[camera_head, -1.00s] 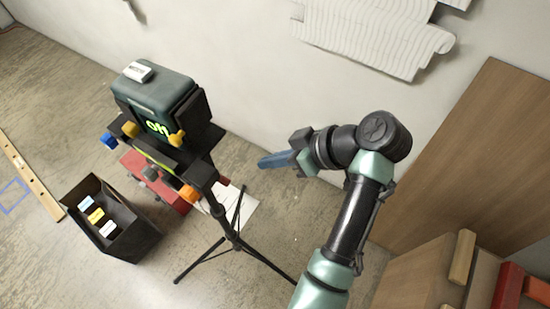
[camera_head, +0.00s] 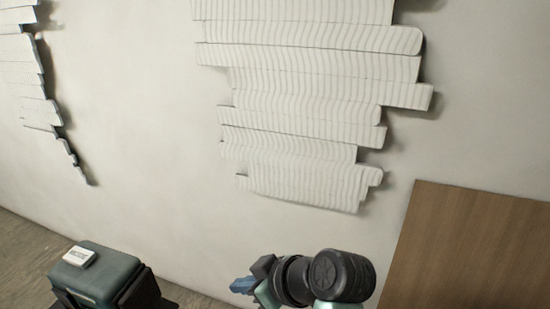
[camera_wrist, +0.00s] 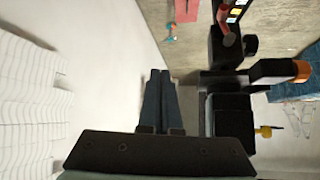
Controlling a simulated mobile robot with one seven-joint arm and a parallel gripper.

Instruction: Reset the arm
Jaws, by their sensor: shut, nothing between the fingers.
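My gripper (camera_head: 243,285) shows at the bottom of the head view, its blue fingers pointing left beside the dark wrist joint. In the wrist view my gripper (camera_wrist: 160,76) has its two fingers close together with nothing between them. The fingers point along the wall, with the black tripod-mounted device to their right in the wrist view. Most of my arm is below the head view's edge.
A large white ribbed relief (camera_head: 310,100) hangs on the wall; another (camera_head: 38,80) is at the left. A dark green box-shaped device (camera_head: 105,275) stands at lower left. A wooden panel (camera_head: 465,250) leans at right. The wall between the reliefs is bare.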

